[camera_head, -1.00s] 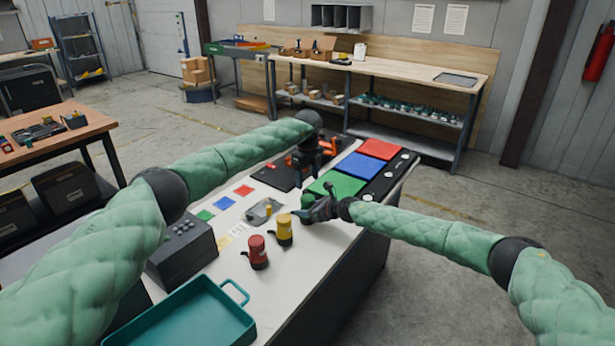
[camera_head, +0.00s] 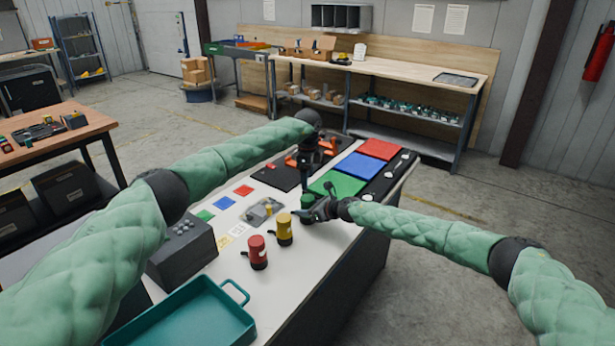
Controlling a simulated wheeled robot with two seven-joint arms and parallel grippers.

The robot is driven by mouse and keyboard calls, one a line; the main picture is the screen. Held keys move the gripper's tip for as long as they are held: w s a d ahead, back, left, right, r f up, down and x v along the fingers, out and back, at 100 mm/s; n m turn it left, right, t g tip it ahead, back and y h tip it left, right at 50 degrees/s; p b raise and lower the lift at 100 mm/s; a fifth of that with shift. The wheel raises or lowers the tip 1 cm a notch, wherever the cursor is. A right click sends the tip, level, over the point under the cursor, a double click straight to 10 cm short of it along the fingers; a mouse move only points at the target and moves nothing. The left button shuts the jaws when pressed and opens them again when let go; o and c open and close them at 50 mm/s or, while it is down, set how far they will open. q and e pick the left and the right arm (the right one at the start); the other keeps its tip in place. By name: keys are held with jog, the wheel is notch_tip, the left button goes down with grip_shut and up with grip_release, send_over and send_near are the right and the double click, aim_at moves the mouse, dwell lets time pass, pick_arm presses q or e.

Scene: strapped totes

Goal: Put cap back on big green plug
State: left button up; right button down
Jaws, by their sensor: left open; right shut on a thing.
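The big green plug (camera_head: 307,203) stands upright near the table's right edge; its lower part is hidden by my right gripper. I cannot tell whether its green top is the cap or the body. My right gripper (camera_head: 316,211) is shut on the plug from the right. My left gripper (camera_head: 307,178) points down just above the green top, with its jaws open; contact is too small to make out. A yellow plug (camera_head: 284,228) and a red plug (camera_head: 257,250), both with dark lower parts, stand nearer on the white table.
Green (camera_head: 338,185), blue (camera_head: 361,166) and red (camera_head: 380,149) mats lie behind the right gripper. A dark tray (camera_head: 275,176) with orange items is behind the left gripper. A grey box (camera_head: 182,255) and an empty teal tray (camera_head: 190,322) are at the front left.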

aim_at(307, 197)
pick_arm(q)
jog(key=shift+f, duration=3.95)
jog(key=c, duration=1)
jog(key=m, duration=1.3)
jog(key=shift+w, duration=0.1)
jog(key=o, duration=1.1)
jog(key=shift+r, duration=0.1)
